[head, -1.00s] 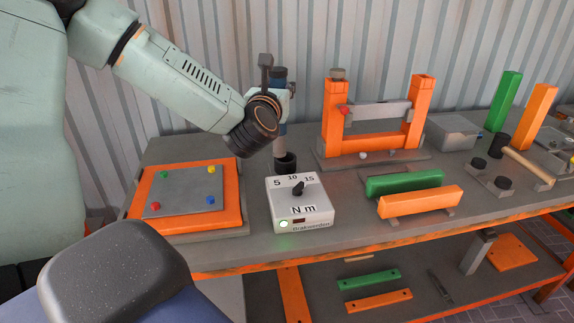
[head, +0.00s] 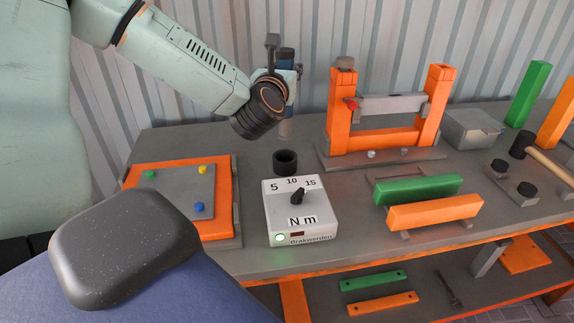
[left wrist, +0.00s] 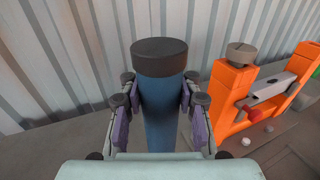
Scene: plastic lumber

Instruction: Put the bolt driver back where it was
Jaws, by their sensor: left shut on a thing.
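The bolt driver (head: 287,54) is a blue upright cylinder with a dark cap. My left gripper (head: 291,86) is shut around it; the arm hides part of it in the head view. In the left wrist view the driver (left wrist: 160,115) stands between the two fingers, its cap above them. Its grey lower end (head: 286,130) shows under the arm, just above the black round holder (head: 285,163) in the picture. The holder's opening is visible and looks empty. Whether the driver is straight above it or behind it, I cannot tell. My right gripper is not in view.
A white torque box (head: 297,222) with a dial and a lit green lamp stands in front of the holder. An orange-framed board (head: 146,177) lies left. An orange frame (head: 342,110) stands right, with green (head: 418,189) and orange bars (head: 435,212) before it. Corrugated wall behind.

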